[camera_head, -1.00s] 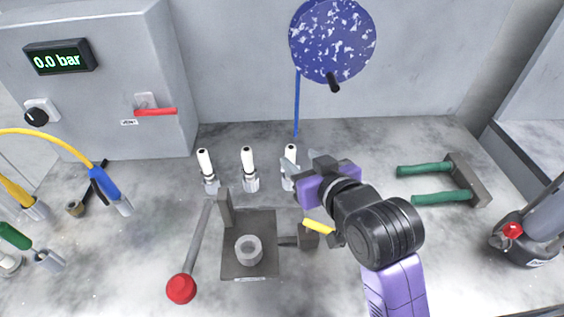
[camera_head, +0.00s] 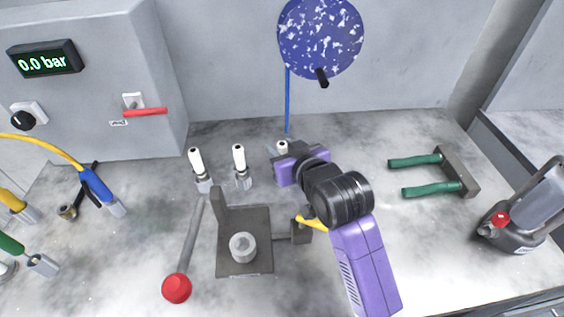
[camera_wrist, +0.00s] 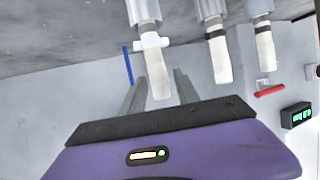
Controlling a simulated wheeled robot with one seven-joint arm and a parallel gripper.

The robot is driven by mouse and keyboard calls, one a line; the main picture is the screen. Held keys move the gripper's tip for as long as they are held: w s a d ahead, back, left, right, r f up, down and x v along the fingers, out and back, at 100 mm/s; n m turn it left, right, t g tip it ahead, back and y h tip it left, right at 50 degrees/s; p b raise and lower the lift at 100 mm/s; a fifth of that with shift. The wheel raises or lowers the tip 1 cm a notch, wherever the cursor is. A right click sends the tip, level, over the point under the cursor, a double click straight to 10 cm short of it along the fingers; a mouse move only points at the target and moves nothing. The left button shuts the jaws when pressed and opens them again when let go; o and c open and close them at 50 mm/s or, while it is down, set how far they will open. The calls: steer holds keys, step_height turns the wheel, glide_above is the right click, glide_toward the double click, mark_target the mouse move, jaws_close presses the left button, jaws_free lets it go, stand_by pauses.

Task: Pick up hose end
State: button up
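Three white-tipped metal fittings stand in a row on the bench, a left one (camera_head: 197,168), a middle one (camera_head: 240,165) and a right one (camera_head: 283,147). I cannot tell for sure which is the hose end. My gripper (camera_wrist: 160,82) is at the right fitting, and its purple body hides most of that fitting in the head view. In the wrist view, which is upside down, the nearest fitting's white tip (camera_wrist: 157,72) shows between the two grey fingers. The fingers are apart; contact with the tip cannot be made out.
A dark fixture (camera_head: 229,222) with a red-knobbed lever (camera_head: 177,288) stands in front. Yellow hose (camera_head: 45,143) and a blue-handled fitting (camera_head: 98,186) are at left. A green-handled rack (camera_head: 455,172) and grey jug (camera_head: 535,212) are at right. A speckled blue disc (camera_head: 320,38) hangs behind.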

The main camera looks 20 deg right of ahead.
jaws_close()
